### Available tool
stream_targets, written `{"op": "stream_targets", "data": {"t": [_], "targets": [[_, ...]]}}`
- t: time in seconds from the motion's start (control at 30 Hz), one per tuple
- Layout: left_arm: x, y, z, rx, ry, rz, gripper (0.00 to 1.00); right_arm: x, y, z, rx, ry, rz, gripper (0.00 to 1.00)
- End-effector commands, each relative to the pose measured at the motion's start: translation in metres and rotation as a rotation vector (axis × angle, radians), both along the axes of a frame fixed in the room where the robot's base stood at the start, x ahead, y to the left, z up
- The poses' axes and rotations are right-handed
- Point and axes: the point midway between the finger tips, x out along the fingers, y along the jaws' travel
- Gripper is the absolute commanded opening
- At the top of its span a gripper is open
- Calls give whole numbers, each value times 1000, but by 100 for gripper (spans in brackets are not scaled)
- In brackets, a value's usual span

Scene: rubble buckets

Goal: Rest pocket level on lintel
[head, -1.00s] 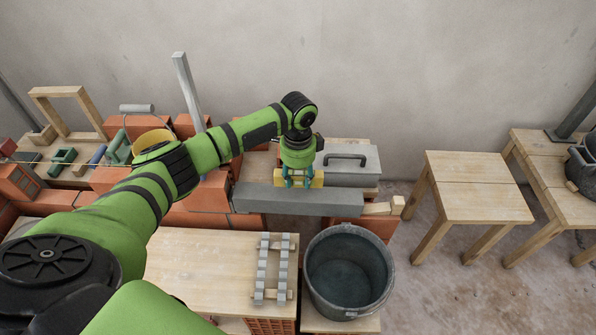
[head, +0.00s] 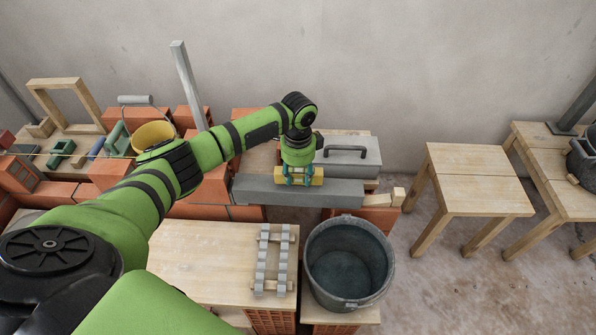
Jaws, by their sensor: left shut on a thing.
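The lintel (head: 255,190) is a long grey beam lying across the low brick wall, spanning a gap towards the wall's right end. The pocket level (head: 315,181) is a small yellow bar on or just over the lintel's top; I cannot tell whether it touches. My left gripper (head: 298,180), with teal fingers, points down and is shut on the pocket level, hiding its middle. The bar runs along the lintel's length. My right gripper is not in view.
A grey toolbox (head: 348,157) stands right behind the lintel. A black bucket (head: 348,263) stands in front, beside a wooden table (head: 205,262) holding a grey ladder-like rack (head: 272,258). A yellow bucket (head: 153,135) and bricks are at left. A wooden stool (head: 470,183) stands right.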

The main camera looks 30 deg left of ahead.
Motion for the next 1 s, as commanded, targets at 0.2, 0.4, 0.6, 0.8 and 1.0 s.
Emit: {"op": "stream_targets", "data": {"t": [0.2, 0.4, 0.6, 0.8, 1.0], "targets": [[0, 0, 0, 0, -1, 0, 6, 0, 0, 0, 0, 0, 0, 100], [0, 0, 0, 0, -1, 0, 6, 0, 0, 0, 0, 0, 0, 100], [0, 0, -5, 0, 1, 0, 6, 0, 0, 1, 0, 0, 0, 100], [0, 1, -8, 1, 0, -1, 6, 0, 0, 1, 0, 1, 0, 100], [0, 1, -8, 0, -1, -1, 6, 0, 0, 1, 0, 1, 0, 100]]}}
